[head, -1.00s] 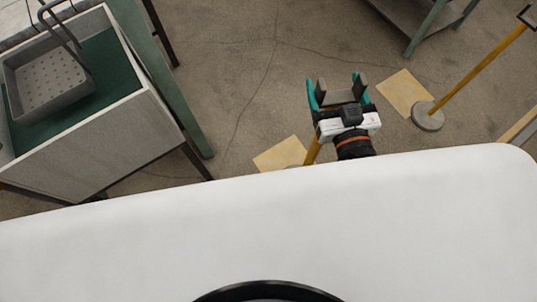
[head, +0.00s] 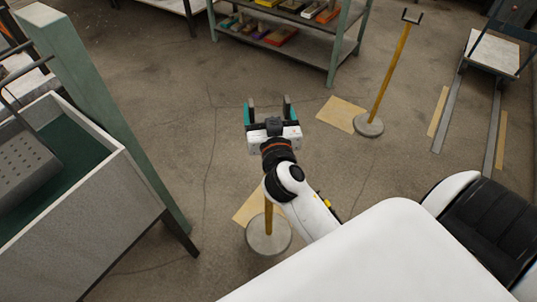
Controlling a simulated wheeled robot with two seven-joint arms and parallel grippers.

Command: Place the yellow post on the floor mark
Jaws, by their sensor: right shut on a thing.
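A yellow post with a round grey base (head: 268,238) is in the lower middle of the head view, upright, its upper part hidden behind my right arm. A tan floor mark (head: 247,207) shows just behind its base, partly covered by it; I cannot tell whether the base touches the floor. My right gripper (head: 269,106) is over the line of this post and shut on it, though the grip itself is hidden. A second yellow post (head: 391,70) with a forked top stands beside another tan mark (head: 341,113). My left gripper is not in view.
A grey-walled bench (head: 95,215) with a green bed and perforated basket stands at left. A shelf (head: 290,40) with colourful items is at the back. Rails (head: 453,105) and a cart (head: 493,52) are at right. Floor between is clear.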

